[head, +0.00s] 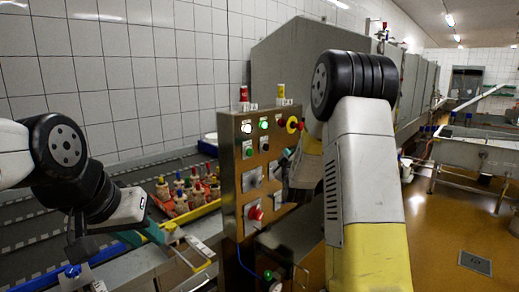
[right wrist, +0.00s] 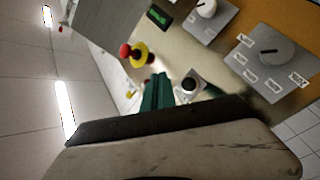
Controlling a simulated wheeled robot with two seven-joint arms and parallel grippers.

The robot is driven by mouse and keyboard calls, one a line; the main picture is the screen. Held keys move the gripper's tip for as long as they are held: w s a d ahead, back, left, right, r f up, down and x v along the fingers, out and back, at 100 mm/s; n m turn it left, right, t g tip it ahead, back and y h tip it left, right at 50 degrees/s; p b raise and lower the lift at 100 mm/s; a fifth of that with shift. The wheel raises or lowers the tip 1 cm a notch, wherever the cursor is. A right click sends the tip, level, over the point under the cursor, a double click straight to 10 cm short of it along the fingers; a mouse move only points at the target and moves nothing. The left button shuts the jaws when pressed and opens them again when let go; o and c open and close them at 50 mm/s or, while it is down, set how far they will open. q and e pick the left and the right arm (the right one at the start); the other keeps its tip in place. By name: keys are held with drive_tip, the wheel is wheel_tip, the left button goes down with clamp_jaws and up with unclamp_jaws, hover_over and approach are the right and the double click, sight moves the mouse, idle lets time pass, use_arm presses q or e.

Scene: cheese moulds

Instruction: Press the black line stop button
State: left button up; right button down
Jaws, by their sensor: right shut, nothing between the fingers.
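The black button (right wrist: 189,85) sits on a pale square plate on the panel in the right wrist view. In the head view I cannot make it out; my right gripper covers that part of the panel. My right gripper (right wrist: 158,92) is shut and empty, its green fingertips just left of the button in the wrist view. Whether they touch the panel I cannot tell. In the head view the right gripper (head: 288,158) is at the panel's right edge. My left gripper (head: 150,232) is low at the left, before the conveyor; its jaw opening is unclear.
The metal control panel (head: 229,185) also carries a red mushroom button on yellow (head: 292,125), a lower red button (head: 255,213), lit buttons and rotary switches. A yellow-edged tray (head: 205,209) of small bottle-like items lies left of it.

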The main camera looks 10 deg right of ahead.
sight(271, 150)
drive_tip(key=shift+w+a, duration=0.9)
drive_tip(key=shift+w, duration=0.3)
drive_tip(key=shift+w+a, duration=0.9)
drive_tip(key=shift+w, duration=0.25)
drive_tip(key=shift+w+a, duration=0.1)
drive_tip(key=shift+w+a, duration=0.2)
drive_tip(key=shift+w+a, duration=0.3)
drive_tip(key=shift+w, duration=0.1)
idle(1.0)
idle(0.4)
drive_tip(key=shift+s+d, duration=0.55)
drive_tip(key=shift+s, duration=0.15)
drive_tip(key=shift+s+d, duration=0.1)
drive_tip(key=s+d, duration=0.1)
drive_tip(key=s, duration=0.1)
drive_tip(key=s+d, duration=0.1)
drive_tip(key=d, duration=0.1)
drive_tip(key=shift+s, duration=0.4)
